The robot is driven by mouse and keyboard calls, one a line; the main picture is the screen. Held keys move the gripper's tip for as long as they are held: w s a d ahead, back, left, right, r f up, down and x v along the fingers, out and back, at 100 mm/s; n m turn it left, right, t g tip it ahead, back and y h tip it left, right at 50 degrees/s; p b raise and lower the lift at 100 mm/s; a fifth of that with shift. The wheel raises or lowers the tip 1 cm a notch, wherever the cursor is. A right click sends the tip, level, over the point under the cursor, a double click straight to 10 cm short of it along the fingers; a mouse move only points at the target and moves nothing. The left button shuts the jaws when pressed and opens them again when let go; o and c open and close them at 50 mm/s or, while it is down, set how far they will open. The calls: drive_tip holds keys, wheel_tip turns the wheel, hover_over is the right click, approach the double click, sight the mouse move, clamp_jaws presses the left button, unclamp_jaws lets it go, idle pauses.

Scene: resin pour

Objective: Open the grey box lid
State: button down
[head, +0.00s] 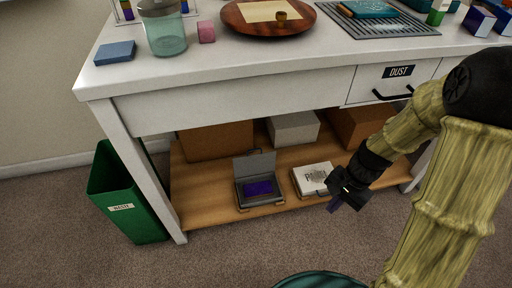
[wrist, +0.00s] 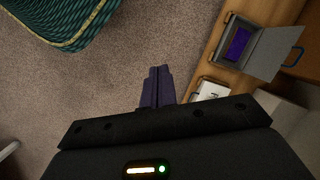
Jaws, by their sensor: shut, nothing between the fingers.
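The grey box (head: 259,194) stands on the wooden lower shelf under the white table. Its lid (head: 255,165) is raised and leans up at the back, and something purple (head: 258,188) lies inside.
A white box with dark lettering (head: 312,178) sits on the shelf beside the grey box, close to my gripper. Brown boxes (head: 216,140) and a white box (head: 293,128) stand behind. A green bin (head: 126,200) stands left of the table. The carpet (head: 230,245) in front is clear.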

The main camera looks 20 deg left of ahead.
drive_tip(key=s+d+r+n+t+h+p, duration=0.1)
drive_tip(key=s+d+r+n+t, duration=0.1)
drive_tip(key=r, duration=0.4)
drive_tip(key=s+d+r+n+t+h+p, duration=0.1)
drive_tip(key=s+d+r+n+t+p, duration=0.1)
drive_tip(key=r, duration=0.5)
drive_tip(key=shift+d+r+n+h, duration=0.3)
drive_tip(key=shift+d+n, duration=0.5)
drive_tip(key=shift+n, duration=0.2)
